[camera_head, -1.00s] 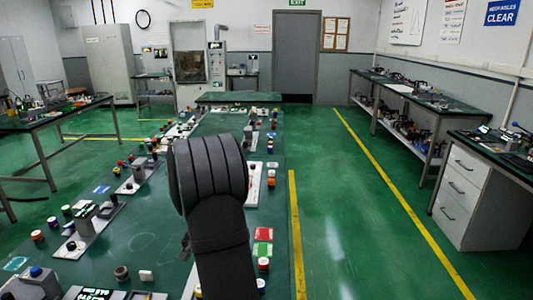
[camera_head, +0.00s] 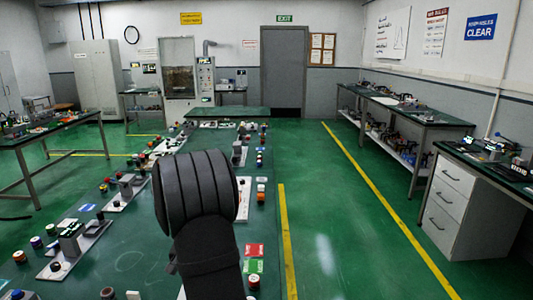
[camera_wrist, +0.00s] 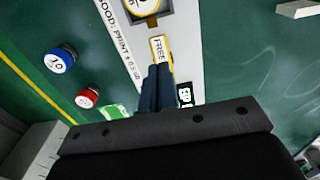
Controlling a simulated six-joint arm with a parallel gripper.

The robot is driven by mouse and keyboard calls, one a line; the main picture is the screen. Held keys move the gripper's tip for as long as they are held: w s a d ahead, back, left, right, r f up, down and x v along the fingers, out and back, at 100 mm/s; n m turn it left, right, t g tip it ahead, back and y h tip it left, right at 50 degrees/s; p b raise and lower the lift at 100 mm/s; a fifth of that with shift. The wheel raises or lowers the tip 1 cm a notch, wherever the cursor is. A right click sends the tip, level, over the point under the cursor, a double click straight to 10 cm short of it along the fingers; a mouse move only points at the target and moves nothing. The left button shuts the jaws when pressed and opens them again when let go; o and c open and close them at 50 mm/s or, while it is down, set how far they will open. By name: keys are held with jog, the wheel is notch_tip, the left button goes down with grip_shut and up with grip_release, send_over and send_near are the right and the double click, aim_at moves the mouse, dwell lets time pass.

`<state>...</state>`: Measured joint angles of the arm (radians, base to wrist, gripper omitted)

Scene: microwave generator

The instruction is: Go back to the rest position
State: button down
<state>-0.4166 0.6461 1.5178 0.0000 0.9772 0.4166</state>
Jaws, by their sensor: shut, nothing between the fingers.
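My gripper (camera_wrist: 158,88) shows in the wrist view with its two dark blue fingers together and nothing between them. Its fingertips are over a white panel strip (camera_wrist: 118,50) with printed text, near a yellow-edged label reading "FREE" (camera_wrist: 160,48). I cannot tell how high above the strip they are. In the head view my dark ribbed arm rises over the long green bench (camera_head: 130,262) and hides part of it; the gripper itself is hidden there.
A blue-capped knob (camera_wrist: 60,60) and a red-capped knob (camera_wrist: 88,97) stand left of the fingers. Several small devices line the bench. Side tables (camera_head: 50,132) and (camera_head: 420,115) stand apart, with clear green floor (camera_head: 330,230) on the right.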

notch_tip(320, 180, down, 4)
jog(key=shift+w+r, duration=0.1)
jog(key=shift+r, duration=0.15)
notch_tip(320, 180, up, 8)
jog(key=w+r, duration=0.2)
jog(key=w, duration=0.4)
jog(key=shift+w+r, duration=0.2)
jog(key=shift+r, duration=0.2)
jog(key=shift+s, duration=0.15)
dwell(1.1)
